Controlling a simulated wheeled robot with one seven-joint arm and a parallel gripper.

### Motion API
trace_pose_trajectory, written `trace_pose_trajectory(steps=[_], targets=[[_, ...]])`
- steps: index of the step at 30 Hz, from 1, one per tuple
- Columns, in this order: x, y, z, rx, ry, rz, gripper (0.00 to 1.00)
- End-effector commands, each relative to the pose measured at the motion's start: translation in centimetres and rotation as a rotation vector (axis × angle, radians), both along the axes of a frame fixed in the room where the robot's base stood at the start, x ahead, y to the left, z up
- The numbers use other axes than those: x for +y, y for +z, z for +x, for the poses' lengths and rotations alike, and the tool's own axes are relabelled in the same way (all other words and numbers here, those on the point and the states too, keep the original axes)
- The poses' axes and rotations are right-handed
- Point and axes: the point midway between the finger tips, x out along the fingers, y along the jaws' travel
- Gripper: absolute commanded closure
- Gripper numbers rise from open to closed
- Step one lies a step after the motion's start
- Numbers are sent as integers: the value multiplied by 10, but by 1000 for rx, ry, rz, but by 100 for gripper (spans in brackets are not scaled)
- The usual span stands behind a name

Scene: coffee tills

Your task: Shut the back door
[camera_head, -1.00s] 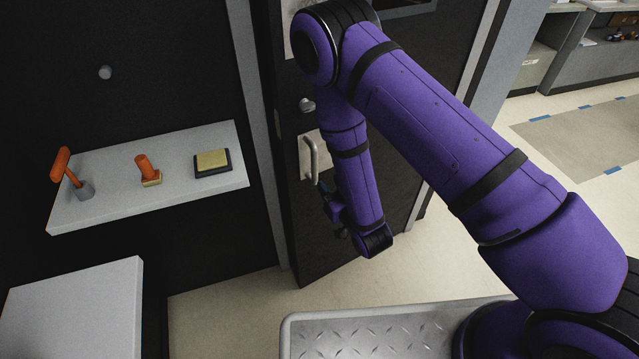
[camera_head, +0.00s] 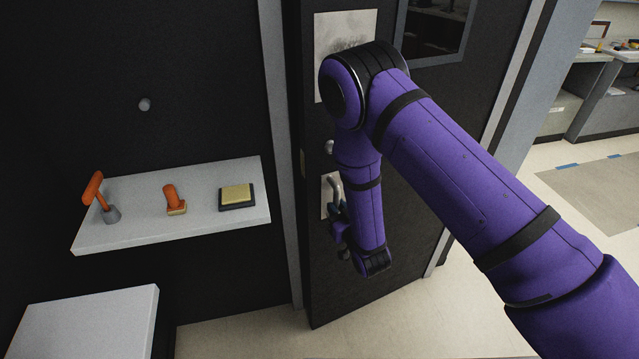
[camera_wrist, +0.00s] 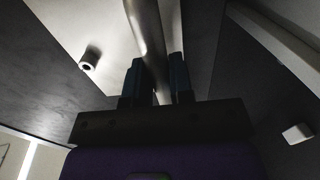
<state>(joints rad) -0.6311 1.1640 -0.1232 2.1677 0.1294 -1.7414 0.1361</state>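The back door (camera_head: 400,225) is a dark door, standing ajar, its free edge swung out from the grey frame. A metal bar handle (camera_head: 335,186) on a light plate is on its near face, below a round knob (camera_head: 328,147). My gripper (camera_head: 338,212) is at the handle, partly hidden by my purple arm. In the wrist view, the handle (camera_wrist: 146,25) passes between the two dark blue fingers of my gripper (camera_wrist: 159,82). The fingers are close together on either side of it, and the gripper looks shut on the bar.
A white wall shelf (camera_head: 245,212) on the left holds an orange-handled tamper-like tool (camera_head: 94,188), an orange stamp-like tool (camera_head: 172,197) and a yellow-topped pad (camera_head: 237,195). A white surface (camera_head: 85,325) stands below. Tiled floor is clear by the door.

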Motion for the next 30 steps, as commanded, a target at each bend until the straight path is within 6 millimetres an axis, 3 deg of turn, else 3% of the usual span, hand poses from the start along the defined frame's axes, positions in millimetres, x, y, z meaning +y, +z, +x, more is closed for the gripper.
trace_pose_trajectory(steps=[5, 27, 30], targets=[[1, 0, 3, -1, 0, 2, 100], [27, 1, 66, -3, -6, 0, 100], [27, 0, 66, -3, -7, -1, 100]])
